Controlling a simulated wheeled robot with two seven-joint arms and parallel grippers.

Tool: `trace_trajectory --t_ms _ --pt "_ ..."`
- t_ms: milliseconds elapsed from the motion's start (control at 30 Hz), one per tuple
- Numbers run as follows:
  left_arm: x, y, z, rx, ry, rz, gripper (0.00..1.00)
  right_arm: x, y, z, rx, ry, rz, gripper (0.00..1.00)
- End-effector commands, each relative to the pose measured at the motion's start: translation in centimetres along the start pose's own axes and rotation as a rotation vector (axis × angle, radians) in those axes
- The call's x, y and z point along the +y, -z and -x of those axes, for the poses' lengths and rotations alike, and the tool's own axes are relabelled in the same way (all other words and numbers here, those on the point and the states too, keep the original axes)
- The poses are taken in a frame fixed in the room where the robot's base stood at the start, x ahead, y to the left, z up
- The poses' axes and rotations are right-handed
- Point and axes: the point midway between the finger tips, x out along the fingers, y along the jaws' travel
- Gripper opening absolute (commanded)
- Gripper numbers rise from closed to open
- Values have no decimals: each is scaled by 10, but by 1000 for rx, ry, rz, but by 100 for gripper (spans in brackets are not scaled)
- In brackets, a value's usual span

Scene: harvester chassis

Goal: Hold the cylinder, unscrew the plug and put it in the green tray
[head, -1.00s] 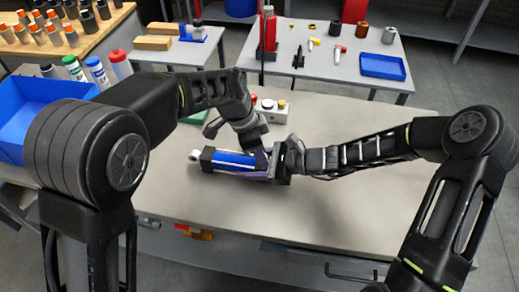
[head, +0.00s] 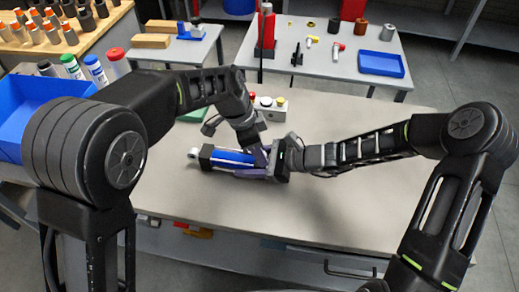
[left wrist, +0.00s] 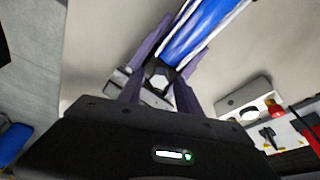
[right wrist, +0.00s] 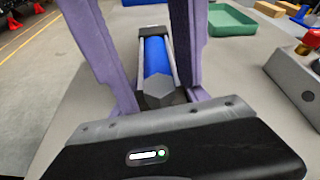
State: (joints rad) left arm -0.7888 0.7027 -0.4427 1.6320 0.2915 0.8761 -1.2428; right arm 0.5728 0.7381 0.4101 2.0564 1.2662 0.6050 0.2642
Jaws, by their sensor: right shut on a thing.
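The blue cylinder (head: 230,157) with black end blocks lies on the grey table, its rod eye pointing left in the head view. My right gripper (head: 268,170) is shut around the right end of the cylinder, which runs between its purple fingers in the right wrist view (right wrist: 158,62). My left gripper (head: 258,152) comes down from above at the same end; its fingers stand apart around it in the left wrist view. A hexagonal end piece, perhaps the plug (left wrist: 160,77), shows between them. The green tray (right wrist: 232,20) lies behind the cylinder, mostly hidden by my left arm in the head view.
A grey control box (head: 268,107) with buttons stands behind the grippers. A blue bin (head: 40,110) and several bottles (head: 95,70) are at the left. The table's front and right parts are clear. A second table (head: 340,75) with small parts stands behind.

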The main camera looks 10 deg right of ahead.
Motion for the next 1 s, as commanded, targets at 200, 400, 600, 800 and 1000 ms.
trace_trajectory --t_ms 200,400,600,800,1000 --pt "2 1 -1 1 -5 -2 47 -2 2 1 4 5 2 0" --pt "2 6 11 5 -5 -3 47 -2 2 1 5 5 2 0" --pt "2 14 36 6 -3 -3 47 -1 2 0 5 3 1 0" --pt "2 15 43 2 -3 -1 47 0 2 0 5 1 1 0" --pt "2 14 43 1 -3 -1 47 1 3 0 5 -1 0 57"
